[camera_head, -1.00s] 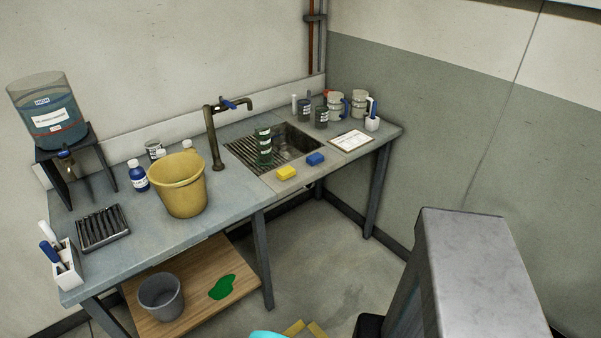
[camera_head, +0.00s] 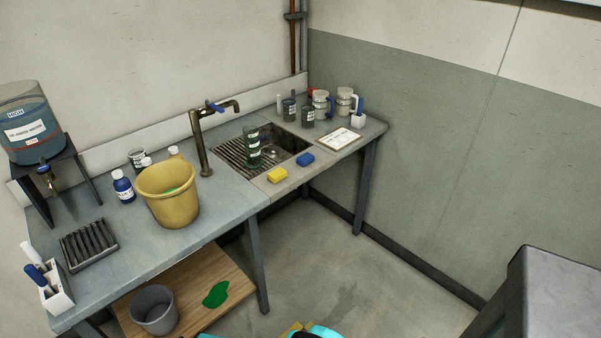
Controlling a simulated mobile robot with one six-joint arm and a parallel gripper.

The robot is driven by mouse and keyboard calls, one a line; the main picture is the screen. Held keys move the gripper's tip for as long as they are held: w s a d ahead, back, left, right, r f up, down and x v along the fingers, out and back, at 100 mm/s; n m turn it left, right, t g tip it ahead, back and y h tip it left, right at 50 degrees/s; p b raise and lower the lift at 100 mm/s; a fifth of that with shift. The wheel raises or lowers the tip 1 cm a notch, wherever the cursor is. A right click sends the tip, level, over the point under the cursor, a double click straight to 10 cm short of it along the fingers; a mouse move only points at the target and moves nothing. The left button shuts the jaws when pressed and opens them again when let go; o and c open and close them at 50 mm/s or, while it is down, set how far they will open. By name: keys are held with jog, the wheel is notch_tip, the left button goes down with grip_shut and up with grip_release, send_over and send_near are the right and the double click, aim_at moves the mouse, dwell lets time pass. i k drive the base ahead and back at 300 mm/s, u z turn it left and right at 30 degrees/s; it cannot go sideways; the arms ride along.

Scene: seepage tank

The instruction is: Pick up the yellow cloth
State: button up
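A small yellow block-like piece (camera_head: 277,175), possibly the folded yellow cloth, lies on the front edge of the bench beside the sink. A similar blue piece (camera_head: 305,160) lies just to its right, apart from it. My gripper cannot be made out; only cyan, black and yellow parts, which look like my arm or body, show at the bottom edge of the picture. Nothing covers the yellow piece.
A yellow bucket (camera_head: 168,207) stands to the left. A clipboard (camera_head: 339,140) and jars are at right. A grey block (camera_head: 560,290) stands at lower right; floor between is clear.

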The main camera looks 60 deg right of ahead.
aim_at(277, 175)
jog(key=u, duration=0.45)
jog(key=k, duration=0.15)
jog(key=z, duration=2.25)
jog(key=k, duration=0.95)
jog(key=u, duration=0.2)
jog(key=i, duration=0.75)
jog(key=z, duration=0.05)
